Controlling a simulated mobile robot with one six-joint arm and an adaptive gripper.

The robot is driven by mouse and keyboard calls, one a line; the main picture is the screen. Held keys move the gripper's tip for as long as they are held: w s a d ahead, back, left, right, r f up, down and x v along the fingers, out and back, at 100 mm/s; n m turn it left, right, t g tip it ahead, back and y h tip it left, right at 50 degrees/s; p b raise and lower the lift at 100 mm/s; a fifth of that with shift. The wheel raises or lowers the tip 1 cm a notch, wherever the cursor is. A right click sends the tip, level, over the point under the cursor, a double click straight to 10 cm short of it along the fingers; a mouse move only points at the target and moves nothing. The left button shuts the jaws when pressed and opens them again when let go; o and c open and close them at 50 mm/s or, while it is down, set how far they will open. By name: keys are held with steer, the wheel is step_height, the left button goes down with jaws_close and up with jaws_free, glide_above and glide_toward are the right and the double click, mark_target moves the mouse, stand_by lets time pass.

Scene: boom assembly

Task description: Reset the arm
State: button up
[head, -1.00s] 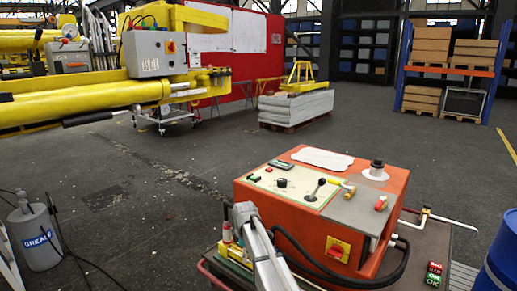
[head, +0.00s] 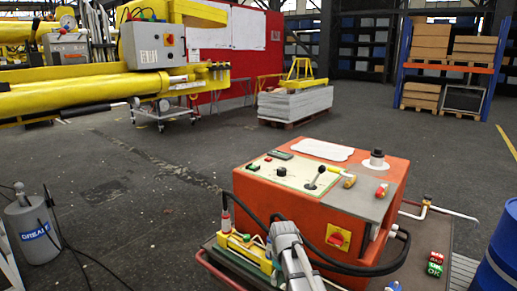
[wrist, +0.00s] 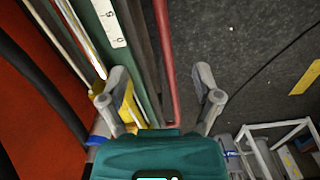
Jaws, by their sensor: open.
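My gripper (wrist: 160,92) shows in the wrist view with its two grey fingers spread wide and nothing between the tips. Its teal body fills the bottom of that view. In the head view my grey arm (head: 288,252) rises from the bottom edge in front of the orange control console (head: 285,202). The gripper's fingertips cannot be made out there. Behind the fingers in the wrist view are a red rail (wrist: 166,60), a green edge with a numbered strip (wrist: 108,22) and a yellow part (wrist: 125,100).
A black hose loops across the console's front. A yellow tool (head: 243,246) lies left of my arm. A blue drum (head: 500,245) stands right, a grease canister (head: 35,230) left. A yellow boom (head: 75,95) reaches in at the upper left. The middle floor is clear.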

steer(key=s+d+f+m+b, duration=0.45)
steer(key=s+d+m, duration=0.5)
steer(key=s, duration=0.55)
step_height(320, 180, up, 37)
steer(key=p, duration=3.7)
steer(key=shift+w+f, duration=0.2)
steer(key=shift+w, duration=0.15)
steer(key=shift+n, duration=0.25)
